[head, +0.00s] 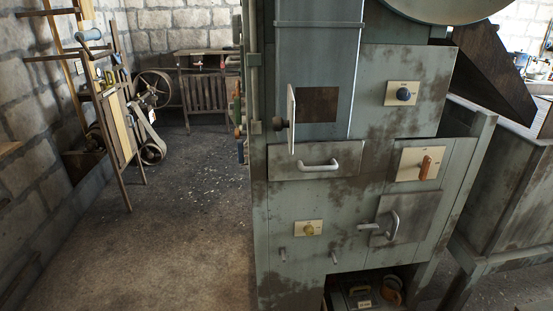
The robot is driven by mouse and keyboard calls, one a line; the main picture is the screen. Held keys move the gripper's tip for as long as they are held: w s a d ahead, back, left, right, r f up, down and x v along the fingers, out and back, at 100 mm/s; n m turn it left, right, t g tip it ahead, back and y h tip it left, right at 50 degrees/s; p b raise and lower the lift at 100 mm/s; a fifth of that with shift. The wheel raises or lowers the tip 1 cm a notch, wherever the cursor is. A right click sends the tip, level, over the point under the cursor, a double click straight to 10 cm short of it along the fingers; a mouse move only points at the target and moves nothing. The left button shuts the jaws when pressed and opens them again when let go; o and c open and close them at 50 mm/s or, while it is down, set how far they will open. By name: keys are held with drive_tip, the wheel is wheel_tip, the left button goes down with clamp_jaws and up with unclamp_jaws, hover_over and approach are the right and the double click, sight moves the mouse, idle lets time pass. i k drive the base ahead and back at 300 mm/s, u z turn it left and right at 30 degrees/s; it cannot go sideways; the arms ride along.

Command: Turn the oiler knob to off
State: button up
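A tall grey-green, stained machine cabinet (385,75) fills the middle and right of the head view. On its front are a dark round knob (403,94) on a cream plate at upper right and a small yellowish knob (308,229) on a cream plate at lower left. An orange handle (425,167) stands nearly upright on another cream plate at right. The plate lettering is too small to read, so I cannot tell which one is the oiler knob or its setting. My gripper is not in view.
A small door (291,120) with a dark knob stands open, sticking out from the cabinet. A drawer handle (319,166) and a hatch with a grey handle (391,224) also protrude. Open floor (180,230) lies left of the cabinet. A belt-wheel machine (152,120) stands behind.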

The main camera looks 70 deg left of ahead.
sight(309, 229)
drive_tip(key=u, duration=2)
